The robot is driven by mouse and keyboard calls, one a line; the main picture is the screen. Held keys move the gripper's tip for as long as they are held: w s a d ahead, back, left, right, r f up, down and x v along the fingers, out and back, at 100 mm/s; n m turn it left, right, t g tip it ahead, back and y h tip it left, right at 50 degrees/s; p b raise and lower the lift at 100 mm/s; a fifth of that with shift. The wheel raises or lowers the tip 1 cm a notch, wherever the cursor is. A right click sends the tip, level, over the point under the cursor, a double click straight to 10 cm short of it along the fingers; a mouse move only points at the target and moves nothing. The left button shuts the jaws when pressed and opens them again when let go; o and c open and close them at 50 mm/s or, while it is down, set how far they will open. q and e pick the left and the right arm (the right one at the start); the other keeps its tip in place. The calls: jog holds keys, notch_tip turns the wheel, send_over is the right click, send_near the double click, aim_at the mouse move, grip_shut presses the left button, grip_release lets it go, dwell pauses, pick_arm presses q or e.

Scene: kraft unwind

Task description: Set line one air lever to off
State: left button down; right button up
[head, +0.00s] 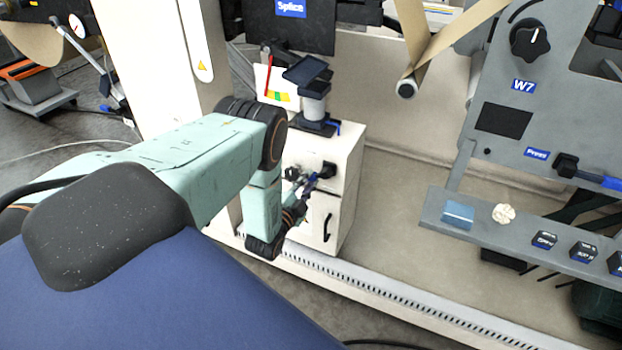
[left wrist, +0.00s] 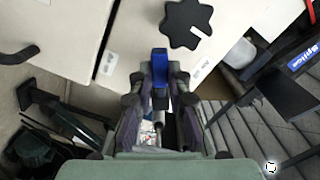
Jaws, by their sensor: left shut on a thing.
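A blue-ended lever (left wrist: 159,62) stands at the front of a white cabinet, between the fingers of my left gripper (left wrist: 160,90) in the left wrist view. The fingers are shut on it. In the head view my left gripper (head: 306,184) is small and dark against the cabinet front, with a bit of blue at its tips. The lever's base is mostly hidden by the fingers. A black lobed knob (left wrist: 187,24) with a white mark sits on the cabinet close beyond the lever. My right gripper is in neither view.
The white cabinet (head: 345,185) has a black door handle (head: 328,228) below the lever. A dark stand (head: 314,100) is on its top. A slotted rail (head: 390,308) runs along the floor in front. A grey machine panel (head: 545,80) stands at right, with floor space between.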

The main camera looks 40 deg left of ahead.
pick_arm(q)
jog(key=m+p, duration=0.1)
jog(key=r+m+p, duration=0.1)
jog(key=m+p, duration=0.1)
jog(key=m, duration=0.1)
jog(key=shift+s+a+r, duration=0.1)
jog(key=shift+a+r, duration=0.2)
jog(key=shift+r, duration=0.1)
jog(key=shift+r+m+p, duration=0.35)
jog(key=shift+m+p, duration=0.2)
jog(key=shift+m, duration=0.45)
jog(key=c, duration=1.3)
grip_release()
jog(key=v, duration=1.2)
